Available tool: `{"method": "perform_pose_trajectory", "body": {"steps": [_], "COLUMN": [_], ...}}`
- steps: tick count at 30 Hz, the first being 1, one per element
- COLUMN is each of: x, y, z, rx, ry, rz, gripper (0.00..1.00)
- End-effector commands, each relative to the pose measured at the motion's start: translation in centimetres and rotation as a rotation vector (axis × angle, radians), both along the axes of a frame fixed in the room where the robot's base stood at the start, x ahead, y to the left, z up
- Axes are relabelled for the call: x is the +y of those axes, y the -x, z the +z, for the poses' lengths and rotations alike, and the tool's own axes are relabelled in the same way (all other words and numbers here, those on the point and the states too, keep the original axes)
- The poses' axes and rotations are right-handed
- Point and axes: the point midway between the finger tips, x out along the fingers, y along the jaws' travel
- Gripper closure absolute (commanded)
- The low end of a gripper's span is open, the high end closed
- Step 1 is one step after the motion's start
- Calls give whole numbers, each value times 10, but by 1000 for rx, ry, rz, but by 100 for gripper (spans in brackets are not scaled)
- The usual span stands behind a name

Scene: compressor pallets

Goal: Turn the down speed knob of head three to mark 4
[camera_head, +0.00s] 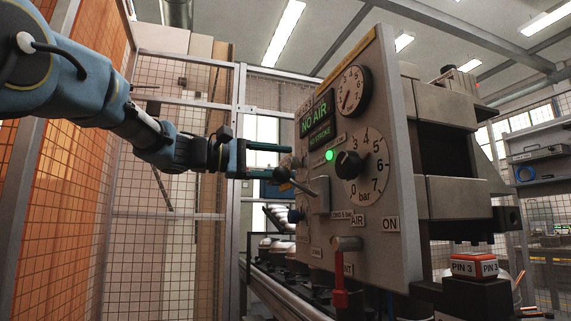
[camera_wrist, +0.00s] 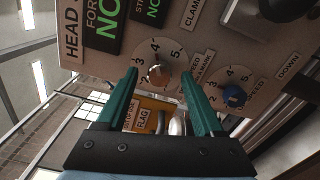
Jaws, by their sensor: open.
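My gripper (camera_head: 288,160) is open in front of the left side of the grey control panel (camera_head: 398,150). In the wrist view the green fingers of my gripper (camera_wrist: 160,64) reach toward a copper-coloured knob (camera_wrist: 158,75) on a white numbered dial, which shows between the fingertips. I cannot tell whether they touch it. A blue knob (camera_wrist: 234,96) on a similar dial sits to its right, outside the fingers; it also shows in the head view (camera_head: 294,215). Speed labels by both dials are partly readable. A "DOWN" label (camera_wrist: 288,66) is further right. The head number is cut off.
A black pressure knob (camera_head: 348,165), a grey lever (camera_head: 296,183) and a red-handled valve (camera_head: 340,285) stick out from the panel. An orange flag label (camera_wrist: 145,114) shows between the fingers. A wire mesh fence (camera_head: 165,220) stands left of the panel.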

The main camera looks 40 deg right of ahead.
Motion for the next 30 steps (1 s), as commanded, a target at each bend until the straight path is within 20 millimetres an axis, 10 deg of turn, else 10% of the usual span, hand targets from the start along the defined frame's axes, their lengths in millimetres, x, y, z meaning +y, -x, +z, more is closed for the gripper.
{"method": "perform_pose_trajectory", "body": {"steps": [15, 30], "x": [82, 90], "y": [-32, -34], "z": [0, 0], "rx": [-1, 0], "ry": [0, 0], "rz": [1, -1], "gripper": [31, 31]}}
